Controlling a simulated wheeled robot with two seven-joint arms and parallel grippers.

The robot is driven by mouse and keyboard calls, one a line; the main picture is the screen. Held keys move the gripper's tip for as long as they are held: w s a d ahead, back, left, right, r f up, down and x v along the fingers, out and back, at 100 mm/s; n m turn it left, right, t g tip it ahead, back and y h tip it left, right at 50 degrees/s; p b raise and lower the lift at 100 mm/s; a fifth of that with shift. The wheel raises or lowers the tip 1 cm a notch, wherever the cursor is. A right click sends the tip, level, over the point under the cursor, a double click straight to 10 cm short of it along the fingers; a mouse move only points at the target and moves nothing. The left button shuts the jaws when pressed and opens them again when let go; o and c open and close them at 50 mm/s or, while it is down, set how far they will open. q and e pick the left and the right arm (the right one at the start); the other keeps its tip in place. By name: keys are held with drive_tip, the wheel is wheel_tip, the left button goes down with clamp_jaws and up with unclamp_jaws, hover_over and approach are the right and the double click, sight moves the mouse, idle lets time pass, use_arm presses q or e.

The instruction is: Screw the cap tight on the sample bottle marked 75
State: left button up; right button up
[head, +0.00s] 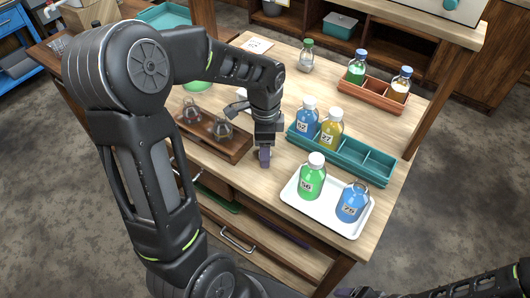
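The sample bottle marked 75 (351,204) is a blue bottle at the right end of a white tray (308,208). Its clear neck shows no white cap. A green bottle marked 56 (312,180) with a white cap stands beside it on the tray. I cannot make out a loose cap. My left gripper (264,158) points down near the table's front edge, left of the tray and apart from both bottles. Its fingers are seen edge-on, so their opening is unclear. Dark parts of my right arm show along the bottom right edge; its fingers cannot be made out.
A teal rack (372,167) holds blue bottle 62 (306,119) and yellow bottle 27 (331,130). An orange rack (372,95) with two bottles stands behind. A brown wooden rack (238,146) holds glass flasks. Another bottle (306,58) stands at the back. Bare tabletop lies between the racks.

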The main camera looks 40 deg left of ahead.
use_arm(q)
drive_tip(key=shift+f, duration=0.15)
drive_tip(key=shift+c, duration=0.3)
clamp_jaws()
idle(0.7)
